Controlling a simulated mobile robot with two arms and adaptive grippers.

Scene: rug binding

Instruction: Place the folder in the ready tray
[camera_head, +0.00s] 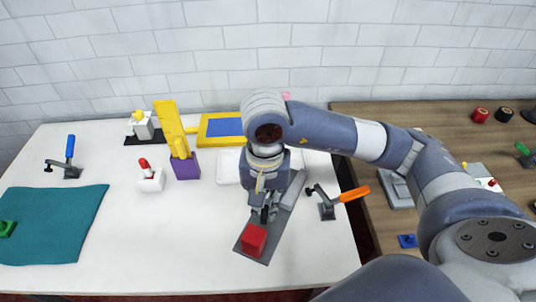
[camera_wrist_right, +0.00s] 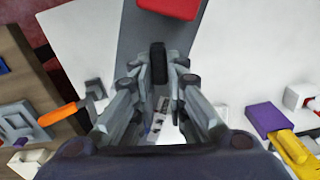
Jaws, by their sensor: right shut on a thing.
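The folder appears to be a long grey plate (camera_head: 283,217) with a red block (camera_head: 254,239) at its near end and a black upright grip. In the right wrist view, the red block (camera_wrist_right: 170,6) and grey plate (camera_wrist_right: 142,45) show ahead of the fingers. My right gripper (camera_head: 266,212) is shut on the black grip (camera_wrist_right: 158,62). I cannot tell whether the plate touches the table. A yellow-rimmed tray with a blue floor (camera_head: 222,130) and a low white tray (camera_head: 229,166) stand behind; no label shows which is the ready tray. My left gripper is out of view.
An orange-handled clamp (camera_head: 327,205) stands close right of the plate. A purple block with a yellow upright (camera_head: 184,166) and a red-topped white block (camera_head: 149,178) stand left. A teal cloth (camera_head: 60,225) covers the left side. The front middle of the white table is clear.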

